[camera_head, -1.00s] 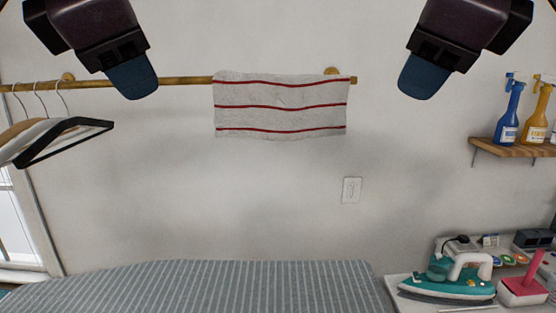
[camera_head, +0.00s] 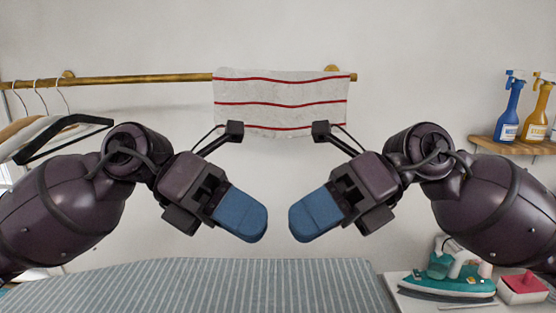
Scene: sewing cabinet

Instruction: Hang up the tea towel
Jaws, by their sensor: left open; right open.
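The tea towel (camera_head: 282,98), white with red stripes, hangs over the right end of the wooden rail (camera_head: 150,80) on the back wall. It hangs fairly flat, its lower edge slightly wavy. My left gripper (camera_head: 240,214) and my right gripper (camera_head: 318,216), both with blue fingers, are in front of and below the towel, apart from it and from each other. Both are open, and nothing shows between their fingers. Parts of my grippers cover small bits near the towel's lower corners.
Hangers (camera_head: 62,130) hang on the rail at the left. A striped ironing board (camera_head: 210,287) lies below. A teal iron (camera_head: 450,282) stands on the white table at the lower right. Spray bottles (camera_head: 509,108) stand on a wall shelf (camera_head: 500,149) at the right.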

